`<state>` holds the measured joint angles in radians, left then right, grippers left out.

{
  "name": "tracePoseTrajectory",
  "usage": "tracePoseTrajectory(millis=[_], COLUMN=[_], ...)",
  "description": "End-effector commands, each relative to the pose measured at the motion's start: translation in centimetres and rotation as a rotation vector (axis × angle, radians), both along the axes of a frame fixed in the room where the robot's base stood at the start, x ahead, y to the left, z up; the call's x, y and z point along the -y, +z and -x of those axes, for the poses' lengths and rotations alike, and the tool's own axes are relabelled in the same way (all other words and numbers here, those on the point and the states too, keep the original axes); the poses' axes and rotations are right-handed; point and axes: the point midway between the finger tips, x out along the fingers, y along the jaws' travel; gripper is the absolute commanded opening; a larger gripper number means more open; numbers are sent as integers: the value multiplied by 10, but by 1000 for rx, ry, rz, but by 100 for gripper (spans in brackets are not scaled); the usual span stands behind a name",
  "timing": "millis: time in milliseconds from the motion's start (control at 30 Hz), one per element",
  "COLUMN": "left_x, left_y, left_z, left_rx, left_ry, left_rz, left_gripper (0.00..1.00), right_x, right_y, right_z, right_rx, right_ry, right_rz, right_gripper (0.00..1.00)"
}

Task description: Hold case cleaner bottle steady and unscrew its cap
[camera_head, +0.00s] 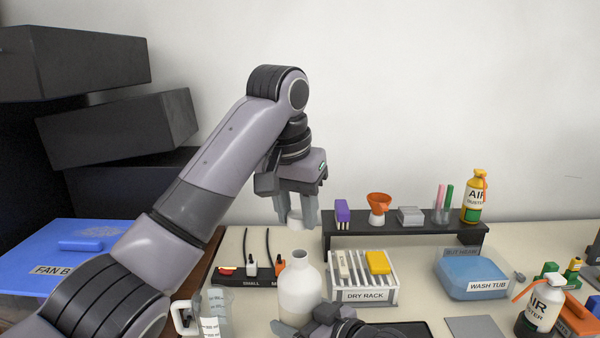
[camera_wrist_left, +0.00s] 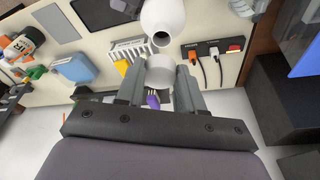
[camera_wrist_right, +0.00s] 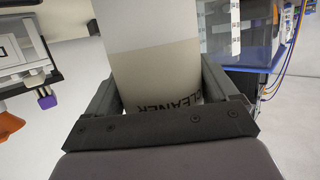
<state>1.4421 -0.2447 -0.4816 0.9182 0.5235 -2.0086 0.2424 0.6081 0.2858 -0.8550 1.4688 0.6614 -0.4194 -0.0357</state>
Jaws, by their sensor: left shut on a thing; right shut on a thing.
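The white case cleaner bottle (camera_head: 300,292) stands upright at the front of the table, its neck open. My right gripper (camera_head: 327,318) is shut on its lower body; in the right wrist view the bottle (camera_wrist_right: 155,65) sits between the fingers with the word CLEANER showing. My left gripper (camera_head: 296,208) points down above and slightly behind the bottle, shut on the white cap (camera_head: 296,224). In the left wrist view the cap (camera_wrist_left: 160,70) is between the fingertips, apart from the bottle (camera_wrist_left: 163,25), whose dark mouth shows.
A dry rack (camera_head: 365,296) with a yellow sponge stands right of the bottle, and a clear jug (camera_head: 216,305) stands left. Behind are a cable holder (camera_head: 252,277) and a black shelf (camera_head: 405,236) with small items. A blue wash tub (camera_head: 470,275) is further right.

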Motion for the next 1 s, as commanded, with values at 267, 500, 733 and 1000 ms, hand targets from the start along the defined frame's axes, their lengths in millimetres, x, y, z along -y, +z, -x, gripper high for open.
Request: tracePoseTrajectory(millis=[267, 500, 733, 1000], left_x=[0, 0, 0, 0], left_y=[0, 0, 0, 0], left_z=[0, 0, 0, 0], left_rx=[0, 1, 1, 1], left_ry=[0, 0, 0, 0], left_rz=[0, 0, 0, 0], left_gripper=[0, 0, 0, 0], right_x=[0, 2, 16, 45], right_y=[-1, 0, 6, 18], right_z=[0, 2, 16, 45], right_rx=[-2, -1, -2, -2], right_ry=[0, 0, 1, -1], right_rz=[2, 1, 1, 4], right_gripper=[100, 100, 100, 100])
